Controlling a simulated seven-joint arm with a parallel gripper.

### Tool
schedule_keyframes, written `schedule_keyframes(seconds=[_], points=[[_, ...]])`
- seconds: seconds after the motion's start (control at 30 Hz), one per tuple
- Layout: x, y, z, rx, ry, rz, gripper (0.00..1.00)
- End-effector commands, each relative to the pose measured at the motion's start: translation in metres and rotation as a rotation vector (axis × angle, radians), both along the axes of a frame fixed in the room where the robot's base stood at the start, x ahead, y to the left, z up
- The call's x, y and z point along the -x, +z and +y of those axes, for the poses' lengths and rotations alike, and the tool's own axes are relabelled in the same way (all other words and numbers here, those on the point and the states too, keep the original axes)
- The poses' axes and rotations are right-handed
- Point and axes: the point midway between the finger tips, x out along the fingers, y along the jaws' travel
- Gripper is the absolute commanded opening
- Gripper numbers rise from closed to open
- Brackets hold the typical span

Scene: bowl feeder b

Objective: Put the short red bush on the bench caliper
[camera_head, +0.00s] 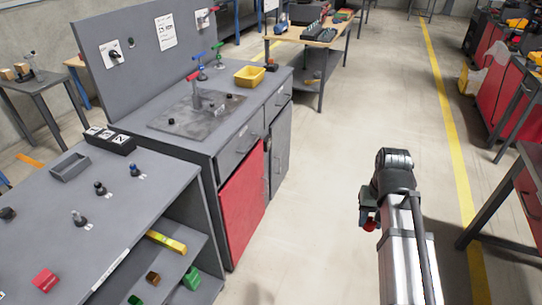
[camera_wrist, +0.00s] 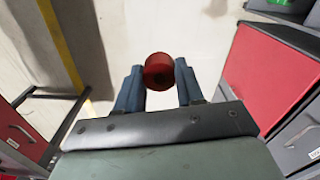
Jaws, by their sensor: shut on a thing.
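My gripper (camera_head: 369,222) hangs over the open floor, right of the benches. In the wrist view its two blue fingers are shut on the short red bush (camera_wrist: 158,72), a red round piece with a dark middle. The bush also shows small and red at the gripper in the head view (camera_head: 370,225). I cannot tell for certain which thing is the bench caliper. A small post device with a red handle (camera_head: 196,92) stands on a grey plate on the far bench.
The near left bench (camera_head: 140,205) carries a grey tray (camera_head: 70,167), a black labelled block (camera_head: 110,140), several small pegs and a red block (camera_head: 45,280). A yellow bin (camera_head: 250,76) sits on the far bench. Another bench edge (camera_head: 500,190) stands right. Floor between is clear.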

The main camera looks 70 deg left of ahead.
Motion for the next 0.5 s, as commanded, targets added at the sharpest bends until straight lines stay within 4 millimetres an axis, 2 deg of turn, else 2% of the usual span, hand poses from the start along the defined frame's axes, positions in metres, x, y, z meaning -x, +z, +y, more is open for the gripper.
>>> schedule_keyframes(seconds=[0.1,0.5], points=[[0.030,0.003,0.026,0.000,0.059,0.000,0.07],[0.134,0.014,0.098,0.000,0.245,0.000,0.07]])
